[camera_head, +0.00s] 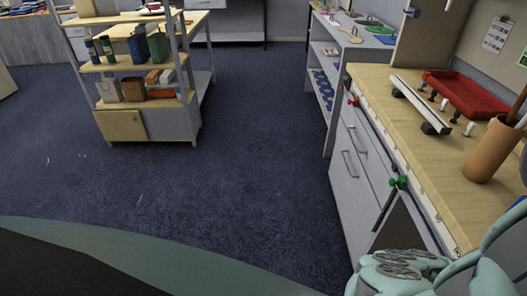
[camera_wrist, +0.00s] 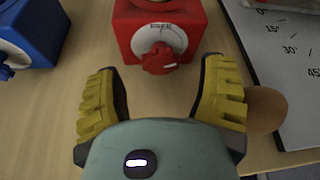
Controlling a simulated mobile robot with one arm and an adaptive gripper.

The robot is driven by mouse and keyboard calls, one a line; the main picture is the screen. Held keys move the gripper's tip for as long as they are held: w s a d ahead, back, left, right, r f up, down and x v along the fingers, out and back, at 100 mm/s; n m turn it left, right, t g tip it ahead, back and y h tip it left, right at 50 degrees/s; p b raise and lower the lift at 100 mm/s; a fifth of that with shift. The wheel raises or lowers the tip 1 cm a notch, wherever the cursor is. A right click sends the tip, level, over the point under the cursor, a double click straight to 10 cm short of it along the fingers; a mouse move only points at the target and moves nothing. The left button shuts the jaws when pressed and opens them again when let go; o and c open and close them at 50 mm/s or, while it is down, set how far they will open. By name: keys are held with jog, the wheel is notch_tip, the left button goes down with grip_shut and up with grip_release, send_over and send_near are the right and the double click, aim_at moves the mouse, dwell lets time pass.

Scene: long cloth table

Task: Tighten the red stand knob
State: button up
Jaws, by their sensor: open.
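The red stand (camera_wrist: 127,27) is a boxy red block at the top middle of the wrist view, its upper part cut off by the frame. Its red knob (camera_wrist: 160,60) sits low on the front face, over a pale round dial (camera_wrist: 170,36) with small lettering and a white mark on the knob. My gripper (camera_wrist: 161,76) is open, its yellow ribbed fingers spread left and right of the knob, apart from it. Nothing is held. I cannot make out the red stand or my gripper's fingers in the head view.
A blue stand (camera_wrist: 30,35) with its own knob is at left. A white angle sheet (camera_wrist: 292,75) lies at right. A brown rounded thing (camera_wrist: 267,108) is partly behind the right finger. The head view shows a wooden bench (camera_head: 440,165) with a red tray (camera_head: 468,92) and brown cup (camera_head: 492,150).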

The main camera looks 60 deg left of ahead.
jog(key=shift+x, duration=1.9)
jog(key=shift+o, duration=0.3)
jog(key=c, duration=1.2)
jog(key=shift+c, duration=0.2)
